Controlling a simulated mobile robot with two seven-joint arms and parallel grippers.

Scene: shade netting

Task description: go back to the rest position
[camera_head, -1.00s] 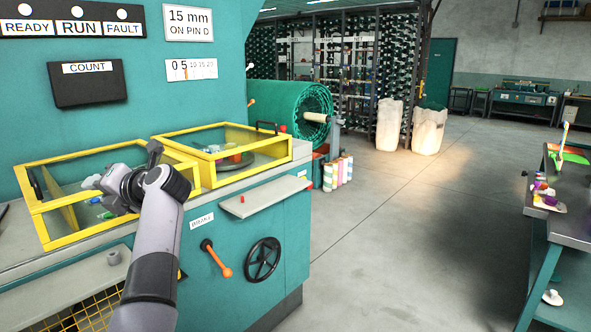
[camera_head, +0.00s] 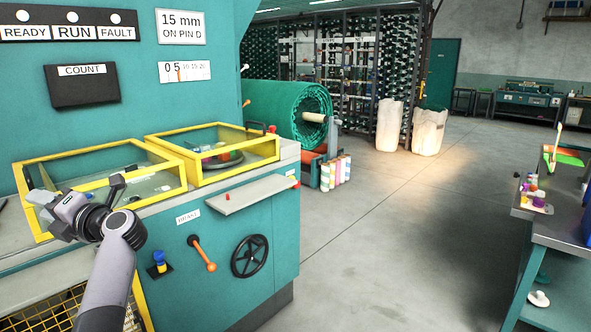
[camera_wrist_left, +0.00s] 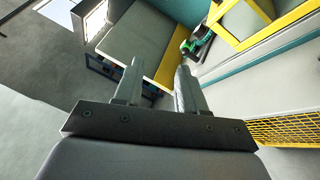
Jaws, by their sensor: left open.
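My left gripper (camera_head: 80,197) is in front of the near yellow-framed guard box of the teal machine, at the lower left of the head view. In the left wrist view my left gripper (camera_wrist_left: 160,75) shows two fingers standing apart with nothing between them, so it is open and empty. The fingers overlook the machine's yellow frame and a grey panel (camera_wrist_left: 145,40). My right gripper is not in view.
The teal machine (camera_head: 275,210) fills the left side, with two yellow-framed boxes (camera_head: 240,165), a small grey shelf (camera_head: 250,195), an orange lever (camera_head: 203,254) and a black handwheel (camera_head: 250,256). A workbench (camera_head: 560,230) stands at right. The floor between is clear.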

